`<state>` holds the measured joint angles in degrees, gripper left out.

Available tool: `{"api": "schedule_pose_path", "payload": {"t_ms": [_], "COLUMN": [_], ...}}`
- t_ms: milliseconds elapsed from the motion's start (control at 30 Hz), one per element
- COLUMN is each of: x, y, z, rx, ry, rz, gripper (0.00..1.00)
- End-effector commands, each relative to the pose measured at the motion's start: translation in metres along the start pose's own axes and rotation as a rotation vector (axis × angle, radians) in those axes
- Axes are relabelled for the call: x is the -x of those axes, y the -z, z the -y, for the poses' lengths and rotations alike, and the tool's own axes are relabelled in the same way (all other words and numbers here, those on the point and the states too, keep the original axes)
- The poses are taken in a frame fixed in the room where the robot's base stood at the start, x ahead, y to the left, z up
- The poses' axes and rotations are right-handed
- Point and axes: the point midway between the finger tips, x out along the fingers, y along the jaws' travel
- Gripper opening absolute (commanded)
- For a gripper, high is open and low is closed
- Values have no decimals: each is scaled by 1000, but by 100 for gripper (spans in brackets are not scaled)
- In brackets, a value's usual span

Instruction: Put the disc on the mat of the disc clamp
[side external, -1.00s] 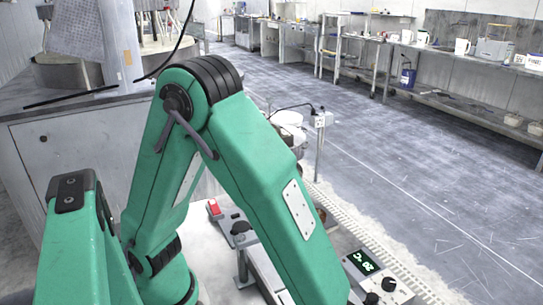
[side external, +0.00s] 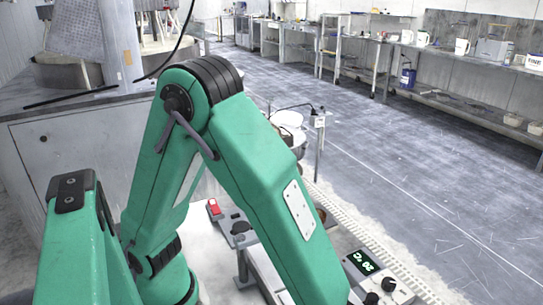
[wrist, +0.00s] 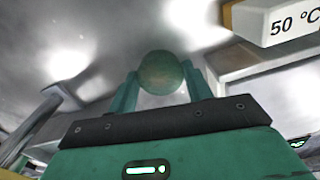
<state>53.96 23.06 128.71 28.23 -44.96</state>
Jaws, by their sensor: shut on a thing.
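In the wrist view my gripper (wrist: 160,78) is shut on a round, dull green disc (wrist: 161,68), which sits between its two green fingers. A blurred pale grey surface lies beyond the disc; I cannot tell how far off it is. In the side external view my green arm fills the middle, and the gripper and the disc are out of sight. I cannot make out the disc clamp or its mat for certain in either view.
A 50 °C box (wrist: 285,22) stands at the upper right in the wrist view. In the side external view, a 20 °C display box (side external: 366,262) is right of my arm, and a red switch (side external: 213,207) is left of my forearm. Shelves line the far wall.

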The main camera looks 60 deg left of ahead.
Motion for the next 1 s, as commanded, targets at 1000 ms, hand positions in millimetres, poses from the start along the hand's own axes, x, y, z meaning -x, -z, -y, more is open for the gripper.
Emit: {"api": "schedule_pose_path", "payload": {"t_ms": [1000], "x": [96], "y": [0], "z": [0], "rx": [0], "ry": [-2], "rz": [-2], "gripper": [21]}}
